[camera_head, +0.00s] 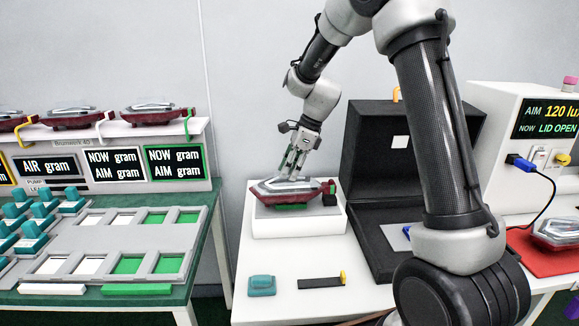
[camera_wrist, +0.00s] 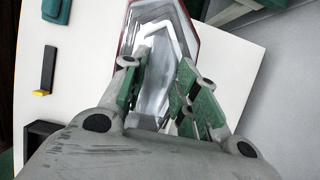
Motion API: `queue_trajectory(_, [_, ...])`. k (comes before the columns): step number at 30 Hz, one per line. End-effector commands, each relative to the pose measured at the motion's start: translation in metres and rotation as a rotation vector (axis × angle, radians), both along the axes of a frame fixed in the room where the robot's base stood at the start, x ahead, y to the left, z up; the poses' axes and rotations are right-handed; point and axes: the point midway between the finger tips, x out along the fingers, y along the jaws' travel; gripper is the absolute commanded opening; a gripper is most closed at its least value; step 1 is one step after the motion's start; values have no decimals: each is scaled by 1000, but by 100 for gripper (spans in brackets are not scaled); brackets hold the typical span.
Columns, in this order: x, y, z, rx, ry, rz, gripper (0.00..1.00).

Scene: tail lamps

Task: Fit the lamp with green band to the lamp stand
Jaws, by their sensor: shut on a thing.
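A red and clear tail lamp (camera_head: 270,190) is at the top of the white lamp stand (camera_head: 298,226), with a green strip (camera_head: 290,207) showing under it. My gripper (camera_head: 293,176) is above the lamp, fingers pointing down, shut on it. In the wrist view the lamp's clear, faceted face (camera_wrist: 165,45) lies between and beyond the green-padded fingers of my gripper (camera_wrist: 160,98). The white stand top (camera_wrist: 225,62) shows beside it. I cannot tell whether the lamp is fully seated or slightly above the stand. The fingers hide part of it.
A black open case (camera_head: 400,150) stands right of the stand. A teal block (camera_head: 262,285) and a black strip with a yellow end (camera_head: 320,282) lie in front. Several lamps rest on the left shelf (camera_head: 100,130). Another lamp (camera_head: 555,233) lies on a red mat (camera_head: 525,250).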

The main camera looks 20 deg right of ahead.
Motion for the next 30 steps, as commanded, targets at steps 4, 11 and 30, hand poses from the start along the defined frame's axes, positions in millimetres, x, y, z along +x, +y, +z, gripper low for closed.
queue_trajectory(4, [0, 0, -5, 0, 0, -1, 0])
queue_trajectory(11, [0, 0, -13, 1, 0, 0, 0])
queue_trajectory(30, [0, -2, -11, 1, -1, 0, 55])
